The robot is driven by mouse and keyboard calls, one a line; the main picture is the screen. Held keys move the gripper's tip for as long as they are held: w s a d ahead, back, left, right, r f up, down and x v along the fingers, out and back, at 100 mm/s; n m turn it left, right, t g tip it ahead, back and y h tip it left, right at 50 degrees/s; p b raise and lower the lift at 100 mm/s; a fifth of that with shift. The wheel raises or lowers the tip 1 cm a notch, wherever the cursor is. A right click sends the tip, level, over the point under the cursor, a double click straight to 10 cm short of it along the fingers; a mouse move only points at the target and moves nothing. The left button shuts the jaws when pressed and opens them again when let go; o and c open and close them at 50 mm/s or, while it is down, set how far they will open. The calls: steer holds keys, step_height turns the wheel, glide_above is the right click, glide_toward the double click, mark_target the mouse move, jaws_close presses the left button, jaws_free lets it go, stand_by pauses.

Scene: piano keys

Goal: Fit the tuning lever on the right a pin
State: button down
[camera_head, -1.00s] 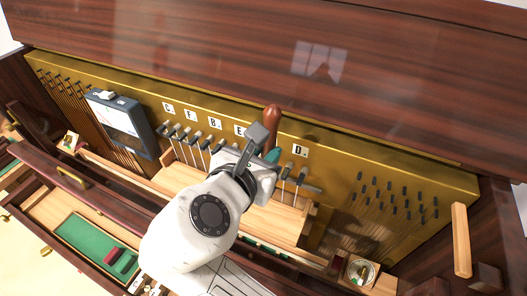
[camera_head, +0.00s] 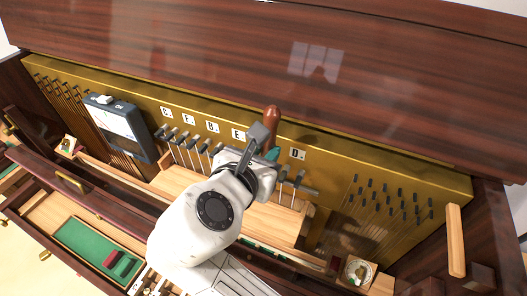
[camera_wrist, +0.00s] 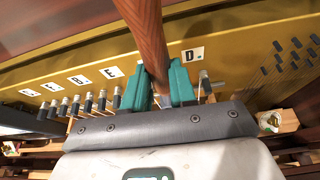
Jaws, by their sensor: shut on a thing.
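The tuning lever (camera_head: 273,117) has a reddish-brown wooden handle and stands roughly upright, slightly tilted. My gripper (camera_head: 268,157) is shut on it, with teal fingers either side of its lower part in the wrist view (camera_wrist: 160,92). The lever is in front of the gold pin board (camera_head: 330,160), between the E label (camera_head: 238,134) and the D label (camera_head: 297,154). Dark-topped tuning pins (camera_head: 186,140) stand in a row to the left, and others (camera_head: 299,178) to the right under D. The lever's lower tip is hidden, so I cannot tell whether it touches a pin.
A tuner device (camera_head: 122,127) with a screen hangs at the left of the board. More pins (camera_head: 395,200) fill the right end. The dark wooden lid (camera_head: 230,60) rises behind. A wooden block (camera_head: 455,240) stands at the far right.

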steer(key=shift+w+d, duration=0.2)
steer(key=shift+w, duration=0.5)
steer(key=shift+c, duration=0.6)
jaws_free()
steer(key=shift+s, duration=0.1)
steer(key=s+a, duration=0.3)
steer(key=s, duration=0.5)
steer(key=shift+s, duration=0.2)
stand_by(0.5)
